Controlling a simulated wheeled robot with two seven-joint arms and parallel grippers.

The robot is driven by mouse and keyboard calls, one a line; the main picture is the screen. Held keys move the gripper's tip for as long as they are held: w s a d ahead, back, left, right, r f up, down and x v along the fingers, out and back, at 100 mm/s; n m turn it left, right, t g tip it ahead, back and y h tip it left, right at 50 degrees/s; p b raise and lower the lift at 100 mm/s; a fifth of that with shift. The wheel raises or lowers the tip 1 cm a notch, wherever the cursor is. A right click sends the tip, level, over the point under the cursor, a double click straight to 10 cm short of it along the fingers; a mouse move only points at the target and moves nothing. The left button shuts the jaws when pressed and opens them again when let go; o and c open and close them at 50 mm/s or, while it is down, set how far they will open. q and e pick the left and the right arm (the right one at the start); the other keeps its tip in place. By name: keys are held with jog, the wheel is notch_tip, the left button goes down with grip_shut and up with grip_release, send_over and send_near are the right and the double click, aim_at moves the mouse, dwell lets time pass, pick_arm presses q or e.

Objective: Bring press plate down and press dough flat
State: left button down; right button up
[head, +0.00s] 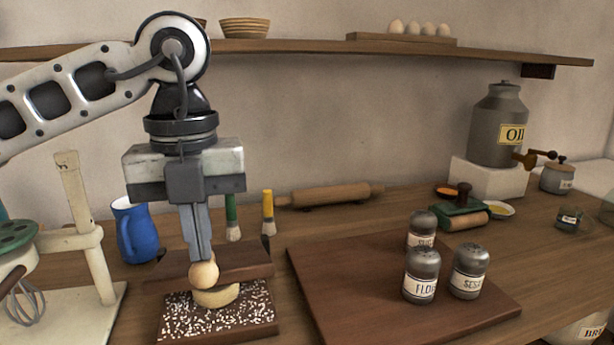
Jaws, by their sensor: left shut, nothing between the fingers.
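The press plate (250,261) is a dark brown wooden board with a round pale knob (203,275) at its front edge. It stands raised at the back of the lower board (176,325), which is speckled with white. A pale round piece of dough (220,297) lies on the lower board, below and just in front of the plate, partly hidden by the knob. My left gripper (200,260) points straight down, shut and empty, with its fingertips at or just behind the knob. I cannot tell whether they touch it. My right gripper is not in view.
A blue jug (133,230) and a white stand (88,240) are left of the press. Right is a brown board (350,285) with three shakers (421,275). A shelf (310,48) runs above.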

aim_at(203, 282)
pick_arm(q)
jog(key=shift+s+d+f+b, duration=0.1)
jog(key=shift+s+f+b, duration=0.3)
jog(key=shift+f+b, duration=0.4)
jog(key=shift+s+d+f+b, duration=0.15)
jog(key=shift+s+f+b, duration=0.2)
jog(key=shift+f+b, duration=0.5)
jog(key=shift+s+d+f+b, duration=0.1)
jog(key=shift+s+f+b, duration=0.3)
jog(key=shift+f+b, duration=0.4)
dwell(2.0)
jog(key=shift+s+d+f+b, duration=0.1)
jog(key=shift+s+f+b, duration=0.15)
jog(key=shift+f+b, duration=0.65)
jog(key=shift+s+d+f+b, duration=0.1)
jog(key=shift+s+f+b, duration=0.15)
jog(key=shift+f+b, duration=0.6)
dwell(1.8)
